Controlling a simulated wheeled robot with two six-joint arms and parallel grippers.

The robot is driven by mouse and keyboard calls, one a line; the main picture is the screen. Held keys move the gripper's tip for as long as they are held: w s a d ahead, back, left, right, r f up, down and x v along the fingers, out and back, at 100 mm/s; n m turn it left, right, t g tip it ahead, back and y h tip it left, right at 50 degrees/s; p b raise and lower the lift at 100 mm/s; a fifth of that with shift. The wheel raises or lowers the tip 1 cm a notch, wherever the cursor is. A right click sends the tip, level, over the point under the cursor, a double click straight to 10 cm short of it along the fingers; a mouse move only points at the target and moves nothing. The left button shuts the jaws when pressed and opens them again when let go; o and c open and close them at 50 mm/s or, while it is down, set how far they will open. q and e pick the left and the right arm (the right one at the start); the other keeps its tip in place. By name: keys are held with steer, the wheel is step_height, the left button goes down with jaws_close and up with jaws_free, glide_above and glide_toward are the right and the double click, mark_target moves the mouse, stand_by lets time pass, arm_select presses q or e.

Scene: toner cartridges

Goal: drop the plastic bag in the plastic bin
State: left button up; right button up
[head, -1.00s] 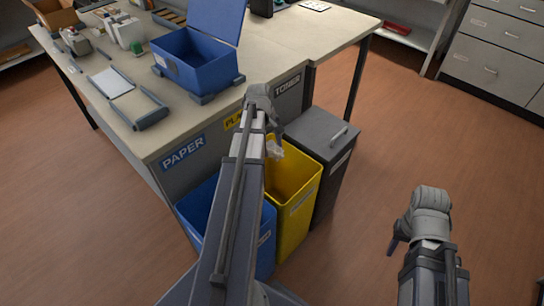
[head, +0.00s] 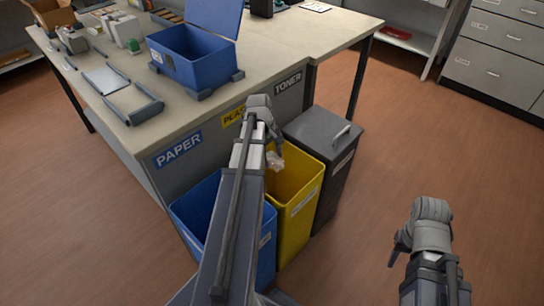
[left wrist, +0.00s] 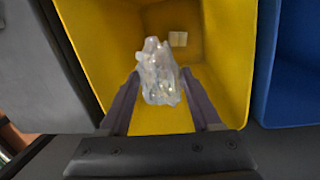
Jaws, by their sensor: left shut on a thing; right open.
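The plastic bag (left wrist: 158,75) is a crumpled, clear, whitish bundle. It also shows in the head view (head: 274,161), small and partly hidden by my left gripper. My left gripper (left wrist: 158,92) is shut on the bag and holds it over the open mouth of the yellow plastic bin (head: 295,212). In the left wrist view the bin's yellow inside (left wrist: 110,35) surrounds the bag, with a small pale piece on the bottom. My right gripper (head: 397,252) is open and empty, over the floor at the right.
The blue paper bin (head: 195,210) stands left of the yellow bin, and the dark lidded toner bin (head: 325,128) right of it. The table (head: 262,78) behind carries a blue open box (head: 195,58). The floor at right is clear.

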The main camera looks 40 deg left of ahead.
mark_target(269, 157)
arm_select(q)
steer(key=o, duration=1.4)
steer(key=shift+c, duration=0.2)
steer(key=shift+r, duration=0.1)
steer(key=r+p, duration=0.5)
steer(key=s+a+r+p, duration=0.1)
steer(key=r+p, duration=0.1)
steer(key=shift+r+p, duration=0.35)
steer(key=shift+p, duration=0.05)
steer(key=shift+d, duration=0.1)
